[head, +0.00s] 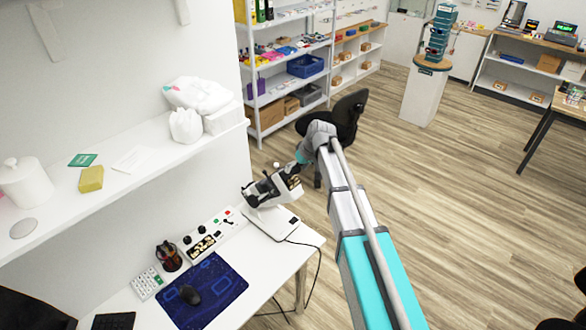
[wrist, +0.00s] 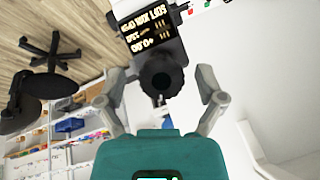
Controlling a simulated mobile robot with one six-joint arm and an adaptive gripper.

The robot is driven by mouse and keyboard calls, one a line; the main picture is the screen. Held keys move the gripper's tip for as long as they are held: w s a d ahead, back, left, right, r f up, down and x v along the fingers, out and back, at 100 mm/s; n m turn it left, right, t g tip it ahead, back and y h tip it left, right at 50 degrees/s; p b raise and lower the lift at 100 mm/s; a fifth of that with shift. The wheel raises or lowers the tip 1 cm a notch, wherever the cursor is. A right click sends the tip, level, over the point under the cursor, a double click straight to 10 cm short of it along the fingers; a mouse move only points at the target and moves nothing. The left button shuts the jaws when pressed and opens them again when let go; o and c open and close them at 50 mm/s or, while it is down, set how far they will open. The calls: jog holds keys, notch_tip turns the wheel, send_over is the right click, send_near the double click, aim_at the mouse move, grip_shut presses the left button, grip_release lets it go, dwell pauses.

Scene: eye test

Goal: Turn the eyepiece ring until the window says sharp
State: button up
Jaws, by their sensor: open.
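The eye test instrument (head: 268,192) stands on its white base at the right end of the white desk. Its dark eyepiece ring (wrist: 160,72) faces the wrist camera. My gripper (wrist: 156,85) is open, one finger on each side of the ring in the picture, with gaps showing on both sides. I cannot tell how far the fingertips are from it in depth. The black window (wrist: 147,30) lies just above the ring in the wrist view. Its pale text is turned and partly unclear; one word looks like SOFT. In the head view my gripper (head: 300,160) is beside the instrument's upper end.
A black chair (head: 345,118) stands behind my arm. A cable hangs at the desk's right edge.

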jog(key=s+d+f+m+g+h+b, duration=0.1)
jog(key=s+d+f+b, duration=0.4)
jog(key=s+d, duration=0.5)
jog(key=s+d+f+m+h+b, duration=0.3)
jog(key=s+d+f+m+b, duration=0.2)
jog(key=s+d, duration=0.6)
jog(key=s+f, duration=0.1)
jog(key=s, duration=0.4)
jog(key=shift+d+f+m+g+h, duration=0.15)
jog(key=shift+f+m+g+h, duration=0.15)
jog(key=shift+f+m+g, duration=0.1)
jog(key=shift+w, duration=0.1)
